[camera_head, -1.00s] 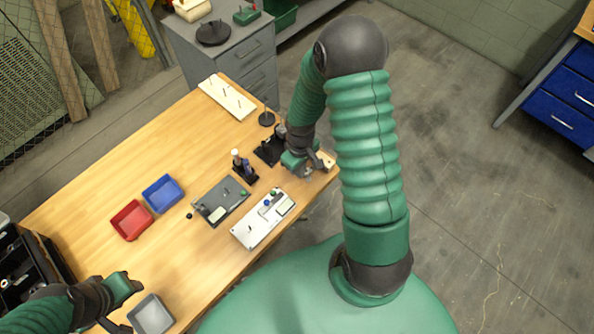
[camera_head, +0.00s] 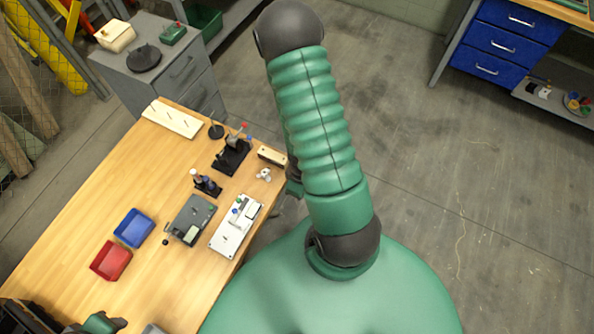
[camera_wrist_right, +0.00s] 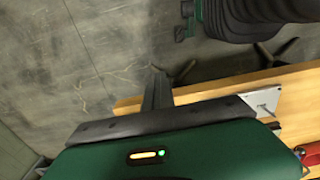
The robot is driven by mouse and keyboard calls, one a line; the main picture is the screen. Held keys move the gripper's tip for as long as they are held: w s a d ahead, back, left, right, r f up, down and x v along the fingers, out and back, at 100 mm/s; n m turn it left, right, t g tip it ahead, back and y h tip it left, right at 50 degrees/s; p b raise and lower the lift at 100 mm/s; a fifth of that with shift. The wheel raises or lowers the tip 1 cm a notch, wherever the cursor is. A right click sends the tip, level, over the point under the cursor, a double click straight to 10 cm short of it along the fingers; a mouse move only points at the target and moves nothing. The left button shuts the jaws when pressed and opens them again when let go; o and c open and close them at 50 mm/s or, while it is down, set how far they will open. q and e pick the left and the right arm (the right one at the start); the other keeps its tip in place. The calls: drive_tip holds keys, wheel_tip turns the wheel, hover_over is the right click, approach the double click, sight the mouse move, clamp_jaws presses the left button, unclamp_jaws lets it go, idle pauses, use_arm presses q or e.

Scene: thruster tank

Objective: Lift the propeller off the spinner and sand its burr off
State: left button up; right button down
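A small pale bladed part (camera_head: 264,174), which looks like the propeller, lies on the table near its right edge. My left gripper (camera_head: 105,322) is partly cut off at the lower left. The burr is too small to see.
A black fixture with red and blue knobs (camera_head: 232,158) and a light block (camera_head: 271,156) are near the propeller.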

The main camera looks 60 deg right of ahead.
drive_tip(key=shift+a, duration=0.15)
drive_tip(key=c, duration=1.8)
unclamp_jaws()
drive_tip(key=shift+c, duration=0.2)
drive_tip(key=o, duration=1)
drive_tip(key=shift+c, duration=0.2)
drive_tip(key=o, duration=0.4)
drive_tip(key=shift+o, duration=0.2)
drive_tip(key=shift+r, duration=0.1)
wheel_tip(320, 180, up, 17)
drive_tip(key=p, duration=1.4)
drive_tip(key=shift+f+p, duration=0.2)
drive_tip(key=shift+p, duration=0.1)
